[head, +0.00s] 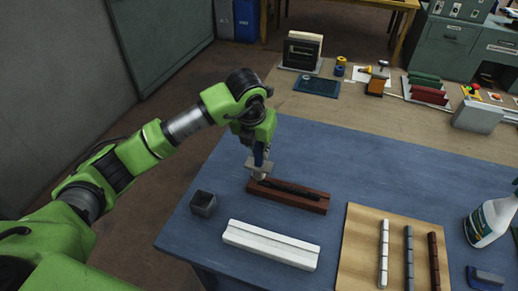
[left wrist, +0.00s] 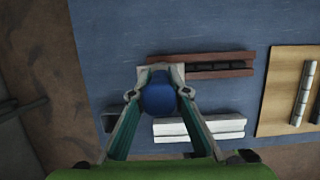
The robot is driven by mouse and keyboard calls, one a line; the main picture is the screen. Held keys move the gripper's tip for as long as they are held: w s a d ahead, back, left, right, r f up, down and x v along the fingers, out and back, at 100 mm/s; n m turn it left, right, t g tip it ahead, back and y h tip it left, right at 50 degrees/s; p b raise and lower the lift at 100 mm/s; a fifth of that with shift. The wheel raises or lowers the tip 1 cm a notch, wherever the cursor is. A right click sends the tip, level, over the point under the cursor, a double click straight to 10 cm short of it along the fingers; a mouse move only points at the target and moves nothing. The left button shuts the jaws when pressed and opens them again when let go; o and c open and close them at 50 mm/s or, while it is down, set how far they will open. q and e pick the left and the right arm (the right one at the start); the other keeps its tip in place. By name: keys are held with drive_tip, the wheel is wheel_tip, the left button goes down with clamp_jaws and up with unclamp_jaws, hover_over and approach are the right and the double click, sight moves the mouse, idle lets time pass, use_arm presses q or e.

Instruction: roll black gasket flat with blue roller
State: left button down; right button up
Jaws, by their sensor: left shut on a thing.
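The black gasket (head: 291,189) lies along the groove of a reddish-brown frame bar (head: 313,203) on the blue mat. It also shows in the left wrist view (left wrist: 215,67). My left gripper (head: 262,158) is shut on the blue roller (left wrist: 159,94), whose blue handle sits between the fingers. The roller's pale lower end (head: 260,173) is over the left end of the brown bar; I cannot tell whether it touches the gasket. My right gripper is not in view.
A white grooved bar (head: 270,245) lies in front of the brown bar. A small dark open box (head: 203,203) stands to the left. A wooden board (head: 358,250) with several strips and a spray bottle (head: 492,219) are at the right. The mat between is clear.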

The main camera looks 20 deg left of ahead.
use_arm(q)
drive_tip(key=shift+f+b, duration=0.6)
drive_tip(key=shift+f, duration=0.05)
idle(0.3)
drive_tip(key=shift+d, duration=0.1)
drive_tip(key=shift+s+d+b, duration=0.1)
drive_tip(key=shift+d+b, duration=0.4)
drive_tip(key=shift+d, duration=1)
drive_tip(key=shift+d+f, duration=0.1)
drive_tip(key=shift+d, duration=0.05)
drive_tip(key=shift+d+b, duration=0.4)
drive_tip(key=shift+d, duration=1)
drive_tip(key=shift+d+r+b, duration=0.2)
drive_tip(key=shift+d+b, duration=0.3)
drive_tip(key=shift+d, duration=1.1)
drive_tip(key=shift+f, duration=0.1)
